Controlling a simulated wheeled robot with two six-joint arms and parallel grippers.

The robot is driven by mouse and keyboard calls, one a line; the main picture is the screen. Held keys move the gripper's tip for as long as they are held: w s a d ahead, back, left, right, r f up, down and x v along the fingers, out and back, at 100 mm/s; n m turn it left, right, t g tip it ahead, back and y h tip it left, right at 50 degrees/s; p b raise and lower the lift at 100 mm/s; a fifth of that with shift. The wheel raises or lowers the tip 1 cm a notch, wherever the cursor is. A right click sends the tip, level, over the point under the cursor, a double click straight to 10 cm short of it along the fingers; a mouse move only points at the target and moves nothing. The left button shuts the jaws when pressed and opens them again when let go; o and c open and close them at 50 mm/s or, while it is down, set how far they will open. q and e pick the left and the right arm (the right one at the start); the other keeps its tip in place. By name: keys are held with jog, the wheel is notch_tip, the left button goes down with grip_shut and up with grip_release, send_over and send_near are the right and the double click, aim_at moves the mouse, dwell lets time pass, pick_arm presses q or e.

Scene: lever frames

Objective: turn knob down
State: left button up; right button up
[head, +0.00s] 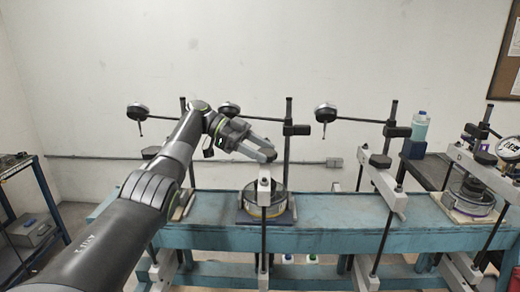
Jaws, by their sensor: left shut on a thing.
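My left gripper (262,152) reaches in from the left above the blue bench. On the frame to the right, a similar black knob (380,160) shows uncovered on top of a white crossbar. My right gripper is not in view.
The teal bench (330,212) runs across the view. Black upright posts (288,135) with round gauges (325,113) stand behind the frames. Another frame with a cell (475,200) and a bottle (420,127) are at the right. A dark shelf rack (45,195) stands at the left.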

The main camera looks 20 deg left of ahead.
aim_at(260, 151)
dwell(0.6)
pick_arm(q)
jog(key=o, duration=1)
jog(key=shift+c, duration=0.2)
jog(key=shift+r, duration=0.15)
jog(key=shift+r+b, duration=0.3)
notch_tip(260, 151, up, 4)
jog(key=shift+w+b, duration=0.1)
jog(key=shift+b, duration=0.25)
notch_tip(260, 151, up, 4)
jog(key=p, duration=0.3)
jog(key=shift+r+p, duration=0.55)
jog(key=shift+d, duration=0.1)
